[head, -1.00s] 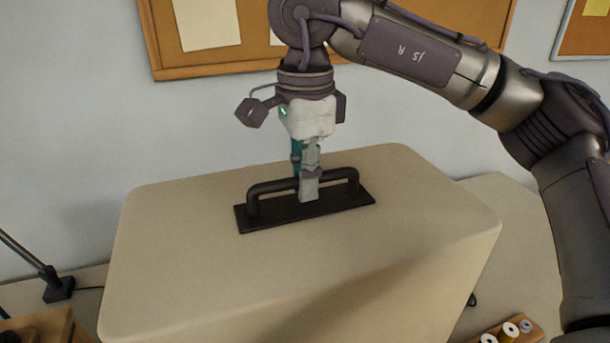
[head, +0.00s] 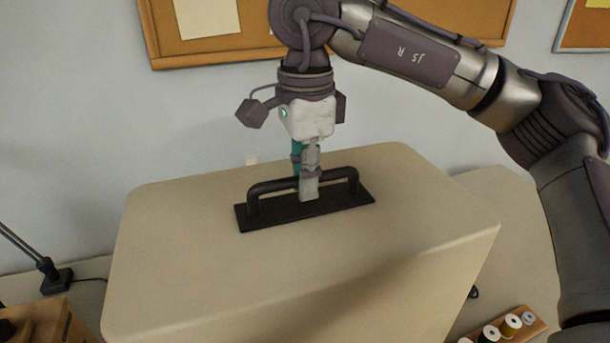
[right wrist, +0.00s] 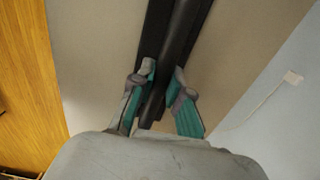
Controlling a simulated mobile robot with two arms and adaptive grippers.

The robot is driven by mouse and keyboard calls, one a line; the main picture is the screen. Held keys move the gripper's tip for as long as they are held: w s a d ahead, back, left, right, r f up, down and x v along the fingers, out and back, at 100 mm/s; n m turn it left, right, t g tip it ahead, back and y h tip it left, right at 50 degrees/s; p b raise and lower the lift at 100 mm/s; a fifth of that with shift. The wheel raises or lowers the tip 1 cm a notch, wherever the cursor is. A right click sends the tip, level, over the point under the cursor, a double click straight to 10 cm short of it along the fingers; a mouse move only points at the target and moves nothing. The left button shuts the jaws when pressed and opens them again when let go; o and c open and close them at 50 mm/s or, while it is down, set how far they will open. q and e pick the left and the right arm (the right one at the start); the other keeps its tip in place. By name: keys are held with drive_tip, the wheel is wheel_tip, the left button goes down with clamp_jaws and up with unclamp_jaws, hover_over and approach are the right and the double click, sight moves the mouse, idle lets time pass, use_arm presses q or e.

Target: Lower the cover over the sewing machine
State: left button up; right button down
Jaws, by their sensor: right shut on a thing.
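The cover (head: 190,240) is a large beige box with rounded edges, upright in the middle of the head view. A black bar handle (head: 275,186) on a dark plate is fixed to its top. My right gripper (head: 309,190) points down from above and is shut on the handle. In the right wrist view, its fingers (right wrist: 161,100) lie on both sides of the dark handle bar (right wrist: 182,35). The sewing machine does not show; the cover hides what is under it. The cover's lower edge is outside the head view. My left gripper is not in view.
A wooden rack with thread spools (head: 511,325) lies on the table at the lower right. A dark lamp base (head: 57,278) and a wooden box (head: 45,325) stand at the left. A cork board (head: 350,50) hangs on the wall behind. Bare table (head: 510,205) shows right of the cover.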

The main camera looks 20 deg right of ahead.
sight(305, 204)
drive_tip(key=shift+w+f+b, duration=0.1)
drive_tip(key=shift+f+b, duration=2.5)
drive_tip(key=shift+f, duration=0.75)
drive_tip(key=shift+a+f+b, duration=0.1)
drive_tip(key=shift+f+b, duration=0.35)
drive_tip(key=shift+f, duration=0.15)
drive_tip(key=c, duration=1.1)
unclamp_jaws()
drive_tip(key=shift+o, duration=0.2)
wheel_tip(305, 204, up, 12)
drive_tip(key=shift+f, duration=0.1)
